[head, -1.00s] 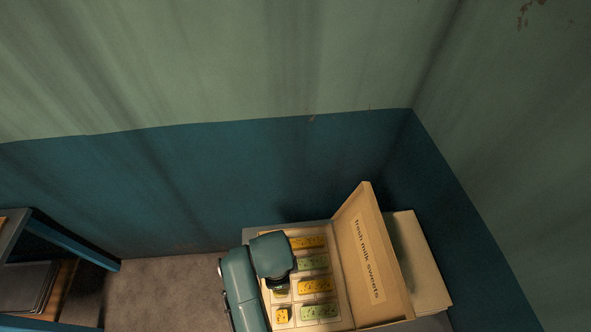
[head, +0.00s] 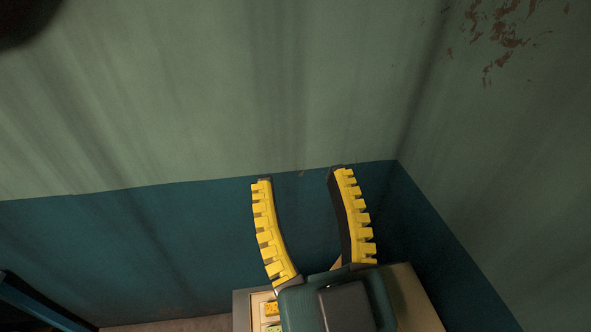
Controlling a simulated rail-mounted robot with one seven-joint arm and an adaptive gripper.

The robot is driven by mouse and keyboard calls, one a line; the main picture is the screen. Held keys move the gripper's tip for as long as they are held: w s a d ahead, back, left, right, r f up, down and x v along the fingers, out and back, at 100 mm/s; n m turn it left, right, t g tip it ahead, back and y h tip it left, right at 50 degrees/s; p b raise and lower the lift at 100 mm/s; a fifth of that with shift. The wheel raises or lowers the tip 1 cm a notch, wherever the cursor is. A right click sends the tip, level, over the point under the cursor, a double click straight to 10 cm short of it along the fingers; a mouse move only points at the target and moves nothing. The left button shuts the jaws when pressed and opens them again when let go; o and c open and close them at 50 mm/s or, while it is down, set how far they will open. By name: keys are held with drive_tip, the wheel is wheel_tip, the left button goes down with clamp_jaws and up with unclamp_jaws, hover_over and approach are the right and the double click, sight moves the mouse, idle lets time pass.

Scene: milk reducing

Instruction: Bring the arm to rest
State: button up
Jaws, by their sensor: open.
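My gripper (head: 299,180) is open and empty. Its two yellow ribbed fingers point up and stand well apart in the lower middle of the head view, in front of the blue lower wall. The dark teal body of my arm shows below the fingers. It hides most of the sweets box (head: 258,305) behind it. Only the box's left part with a few yellow and green sweets (head: 271,308) and a bit of its lid are visible.
Walls, green above (head: 180,90) and blue below (head: 130,255), meet in a corner at the right. A beige surface (head: 412,300) shows right of my arm. A blue shelf edge (head: 40,305) is at the lower left. The space above the fingers looks clear.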

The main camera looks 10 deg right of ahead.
wheel_tip(320, 180, up, 14)
drive_tip(key=p, duration=1.4)
drive_tip(key=shift+r+p, duration=0.25)
drive_tip(key=shift+p, duration=0.05)
